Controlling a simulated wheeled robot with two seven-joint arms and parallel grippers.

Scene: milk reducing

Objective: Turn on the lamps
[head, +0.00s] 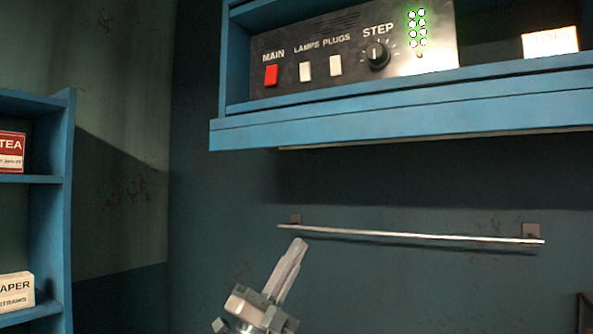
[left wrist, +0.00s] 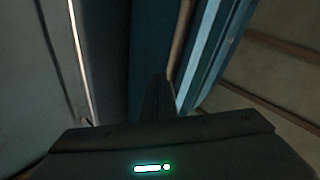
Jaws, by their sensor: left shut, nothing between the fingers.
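A dark control panel (head: 345,58) sits in a blue wall cabinet at the top of the head view. Its white LAMPS switch (head: 305,71) is between the red MAIN switch (head: 271,75) and the white PLUGS switch (head: 336,65). A black STEP knob (head: 377,55) is to their right, and several green-ringed lights (head: 417,27) glow beside it. My left gripper (head: 299,243) is shut and empty, pointing up, well below the panel. Its dark fingers (left wrist: 157,98) show in the left wrist view. My right gripper is not in view.
The blue cabinet's lower edge (head: 400,115) juts out between my left gripper and the panel. A metal rail (head: 410,236) runs along the wall near the fingertips. A blue shelf (head: 62,200) with a TEA box (head: 11,153) and a PAPER box (head: 16,290) stands at left.

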